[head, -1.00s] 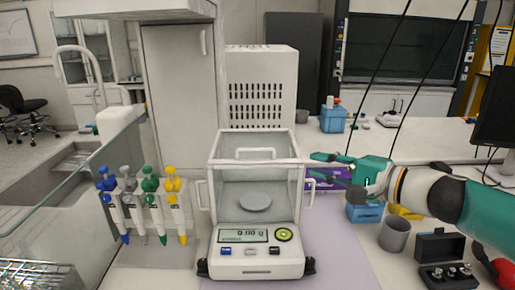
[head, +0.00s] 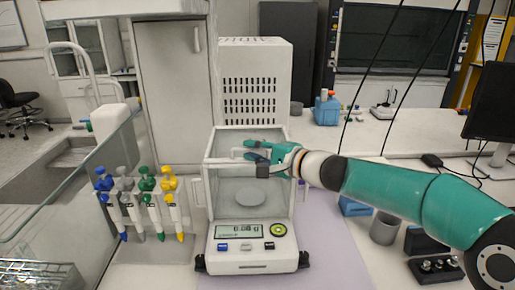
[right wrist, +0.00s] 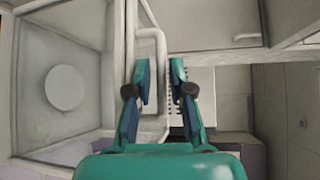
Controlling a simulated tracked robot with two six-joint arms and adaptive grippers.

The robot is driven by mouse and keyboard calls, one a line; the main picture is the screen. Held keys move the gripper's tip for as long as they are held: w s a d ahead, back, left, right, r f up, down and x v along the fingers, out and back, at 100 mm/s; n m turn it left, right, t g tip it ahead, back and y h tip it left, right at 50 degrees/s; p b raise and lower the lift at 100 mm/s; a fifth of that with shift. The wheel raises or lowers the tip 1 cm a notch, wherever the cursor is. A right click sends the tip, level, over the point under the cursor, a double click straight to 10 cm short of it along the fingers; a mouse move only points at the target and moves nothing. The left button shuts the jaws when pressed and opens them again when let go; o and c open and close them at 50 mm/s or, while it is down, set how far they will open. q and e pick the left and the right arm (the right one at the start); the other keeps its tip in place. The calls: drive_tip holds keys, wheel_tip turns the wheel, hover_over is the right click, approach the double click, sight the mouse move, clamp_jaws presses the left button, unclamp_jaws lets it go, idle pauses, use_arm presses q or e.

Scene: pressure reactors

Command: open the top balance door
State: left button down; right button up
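The balance (head: 252,235) stands on the bench with its glass chamber around a round pan (head: 250,197). The top door (head: 228,138) looks closed, with a white loop handle (head: 236,153) on it. My right gripper (head: 250,151) reaches in from the right over the top of the balance, at the handle. In the right wrist view the right gripper (right wrist: 160,80) has its two fingers apart, with one bar of the white handle (right wrist: 161,60) showing between them. I cannot tell whether they touch it. My left gripper is out of view.
A pipette rack (head: 150,215) with several coloured pipettes stands left of the balance. A grey cup (head: 385,228) and a black box of small weights (head: 436,268) lie to the right, below my right arm. A tall white vented unit (head: 253,75) is behind.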

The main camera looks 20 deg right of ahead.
drive_tip(key=shift+c, duration=0.2)
clamp_jaws()
drive_tip(key=shift+f, duration=0.1)
